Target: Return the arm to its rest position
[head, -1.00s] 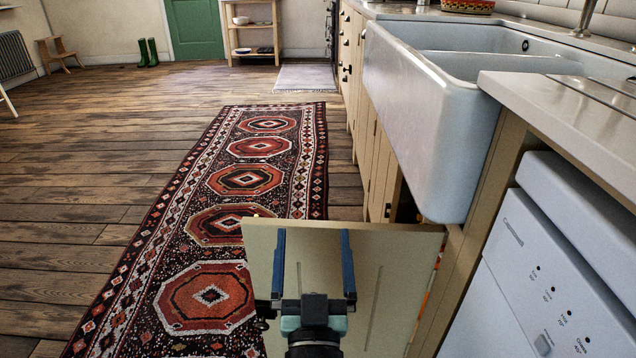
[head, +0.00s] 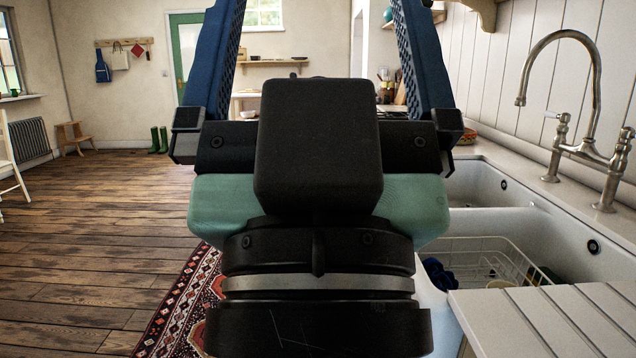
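My gripper (head: 318,40) is large and close in the head view, raised in front of the camera. Its two blue fingers point up and stand wide apart. The black wrist and green housing fill the middle of the picture and hide part of the room behind. The fingertips run up to the top edge of the picture.
On the right are a double white sink (head: 487,193), a steel tap (head: 598,110), a wire dish rack (head: 490,268) and a ridged worktop (head: 540,325). A patterned runner (head: 185,300) lies on the wooden floor (head: 80,230). Green boots (head: 159,140) stand far back.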

